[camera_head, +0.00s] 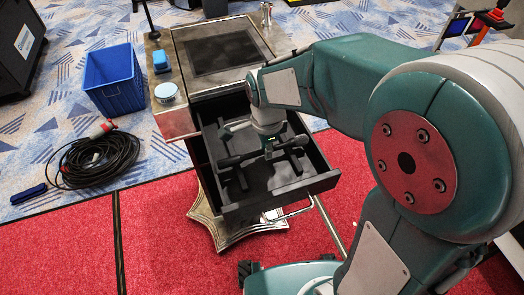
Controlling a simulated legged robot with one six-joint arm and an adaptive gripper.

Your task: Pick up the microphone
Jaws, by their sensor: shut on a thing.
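My gripper (270,149) reaches down into the open black drawer (245,212) of a lectern-like stand. It is shut on a dark, elongated thing that appears to be the microphone (238,159). This lies roughly crosswise, sticking out to the left of the fingers. Other dark parts show below and to the right of it in the drawer; I cannot tell their shapes apart well. The fingers and the held part are small and partly hidden by my wrist, and I cannot tell whether the microphone is clear of the drawer floor.
The stand's top (222,52) is behind the drawer and holds a blue block (161,61) and a light-blue round thing (166,92). A blue bin (113,80) and a coiled black cable (98,157) lie to the left. Red carpet in front is mostly clear.

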